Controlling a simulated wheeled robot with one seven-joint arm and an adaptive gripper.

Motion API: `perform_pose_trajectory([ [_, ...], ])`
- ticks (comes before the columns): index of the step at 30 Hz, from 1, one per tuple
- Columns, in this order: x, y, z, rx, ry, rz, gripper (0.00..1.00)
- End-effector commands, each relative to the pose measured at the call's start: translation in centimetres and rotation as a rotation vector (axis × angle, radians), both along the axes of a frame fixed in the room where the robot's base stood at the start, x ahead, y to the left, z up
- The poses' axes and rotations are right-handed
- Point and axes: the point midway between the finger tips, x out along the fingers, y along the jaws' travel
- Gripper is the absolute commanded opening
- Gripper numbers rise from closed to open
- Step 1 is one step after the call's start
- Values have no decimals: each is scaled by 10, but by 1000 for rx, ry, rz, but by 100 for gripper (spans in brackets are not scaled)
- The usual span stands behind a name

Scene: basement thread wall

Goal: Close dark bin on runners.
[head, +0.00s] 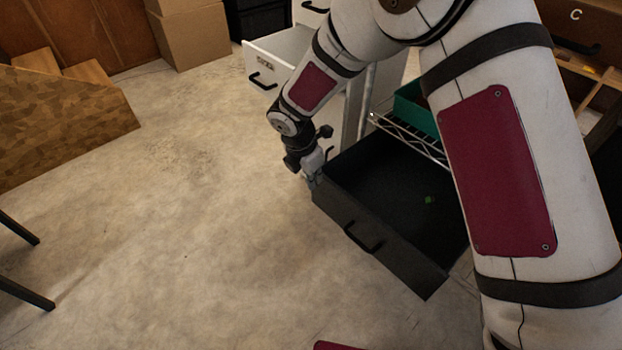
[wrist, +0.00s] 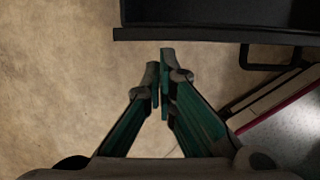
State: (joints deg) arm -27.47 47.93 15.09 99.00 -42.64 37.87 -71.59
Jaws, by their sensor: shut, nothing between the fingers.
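The dark bin (head: 397,255) is a black drawer pulled well out, low near the floor, with a black bar handle (head: 362,238) on its front face. A small green item (head: 429,199) lies on its floor. In the wrist view the bin's front edge (wrist: 215,35) runs across the top, with the handle (wrist: 275,58) to the right. My gripper (head: 313,181) is at the bin's left front corner; its fingers (wrist: 160,70) are together and empty, just short of the front edge. I cannot tell whether they touch it. My arm hides the bin's right side.
A white drawer (head: 270,65) with a black handle stands out behind my gripper. A wire shelf (head: 410,135) carries a green tray (head: 416,108) above the bin. Cardboard boxes (head: 190,35) and wooden steps (head: 60,115) stand at the left. The floor in front of the bin is clear.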

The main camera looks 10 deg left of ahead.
Motion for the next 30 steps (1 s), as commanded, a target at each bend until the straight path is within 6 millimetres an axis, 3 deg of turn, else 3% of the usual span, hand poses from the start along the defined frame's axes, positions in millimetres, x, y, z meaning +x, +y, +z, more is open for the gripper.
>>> perform_pose_trajectory([
  [5,2,-2,0,0,0,-1,0],
  [11,19,-14,1,0,0,-4,0],
  [30,143,-105,-1,1,-1,-5,0],
])
